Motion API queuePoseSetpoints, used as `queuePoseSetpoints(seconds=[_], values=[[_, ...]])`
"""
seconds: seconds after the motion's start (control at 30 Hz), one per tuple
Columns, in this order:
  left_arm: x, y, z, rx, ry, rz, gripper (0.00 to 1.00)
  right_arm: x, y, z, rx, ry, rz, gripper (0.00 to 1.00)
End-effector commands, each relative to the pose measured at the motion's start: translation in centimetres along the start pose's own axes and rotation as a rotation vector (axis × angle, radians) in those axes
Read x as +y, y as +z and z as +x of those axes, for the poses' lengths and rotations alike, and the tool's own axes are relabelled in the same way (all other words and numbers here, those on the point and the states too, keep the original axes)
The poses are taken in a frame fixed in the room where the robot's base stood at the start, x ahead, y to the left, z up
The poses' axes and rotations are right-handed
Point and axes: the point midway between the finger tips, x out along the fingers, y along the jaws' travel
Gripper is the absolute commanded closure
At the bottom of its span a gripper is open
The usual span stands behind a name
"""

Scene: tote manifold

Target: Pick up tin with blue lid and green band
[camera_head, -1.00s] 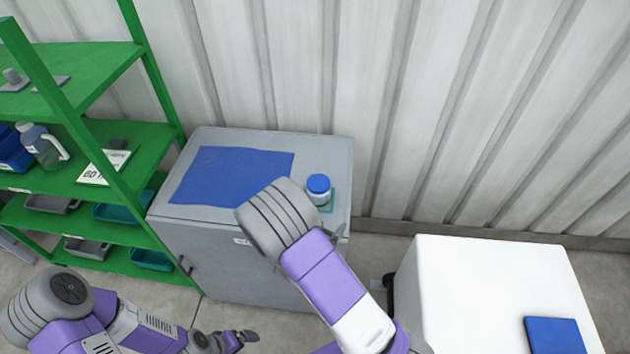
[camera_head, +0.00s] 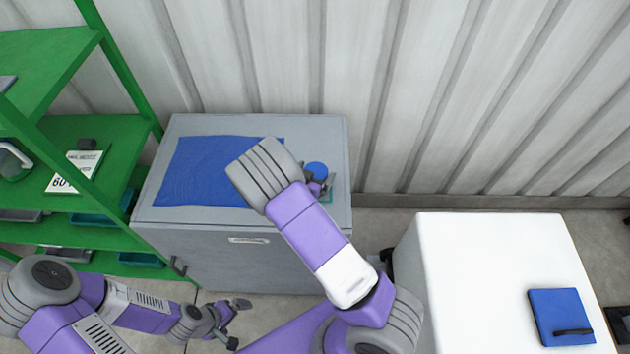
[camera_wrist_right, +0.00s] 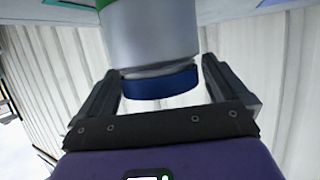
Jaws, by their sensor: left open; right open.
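The tin stands on the grey cabinet (camera_head: 240,222); its blue lid (camera_head: 316,170) shows in the head view, and my right gripper (camera_head: 324,184) hides most of its body. In the right wrist view the tin (camera_wrist_right: 150,35) has a silver body, a blue lid and a bit of green band at the top edge. My right gripper (camera_wrist_right: 160,88) is open, with one finger on each side of the blue lid and gaps visible beside it. My left gripper (camera_head: 238,322) is open and empty, low in front of the cabinet.
A blue mat (camera_head: 205,175) covers the left of the cabinet top. A green shelf rack (camera_head: 95,140) stands at the left. A white table (camera_head: 480,260) at the right holds a blue pad (camera_head: 560,310). A corrugated wall (camera_head: 450,100) closes off the back.

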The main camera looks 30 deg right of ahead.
Motion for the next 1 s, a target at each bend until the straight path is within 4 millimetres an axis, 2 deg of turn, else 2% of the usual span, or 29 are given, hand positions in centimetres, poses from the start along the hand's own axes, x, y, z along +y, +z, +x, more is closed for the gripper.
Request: queuePoseSetpoints(seconds=[0.1, 0.3, 0.6, 0.63, 0.67, 0.87, 1.0], values=[[0.0, 0.0, 0.1, 0.0, 0.0, 0.0, 0.0, 0.0, 0.0, 0.6, 0.0, -0.001, 0.0, 0.0], [0.0, 0.0, 0.0, 0.0, 0.0, 0.0, 0.0, 0.0, 0.0, 0.6, 0.0, -0.001, -0.001, 0.0], [0.0, 0.0, 0.0, 0.0, 0.0, 0.0, 0.0, 0.0, 0.0, 0.6, 0.0, -0.001, -0.001, 0.45], [0.0, 0.0, 0.0, 0.0, 0.0, 0.0, 0.0, 0.0, 0.0, 0.6, 0.001, -0.001, 0.0, 0.45], [0.0, 0.0, 0.0, 0.0, 0.0, 0.0, 0.0, 0.0, 0.0, 0.6, 0.001, -0.001, 0.0, 0.5], [0.0, 0.0, 0.0, 0.0, 0.0, 0.0, 0.0, 0.0, -0.3, 0.5, 0.001, -0.002, 0.001, 0.5], [0.2, 0.0, -0.5, 0.0, 0.0, 0.0, 0.0, -0.1, -2.1, -0.3, 0.002, -0.002, 0.005, 0.5]])
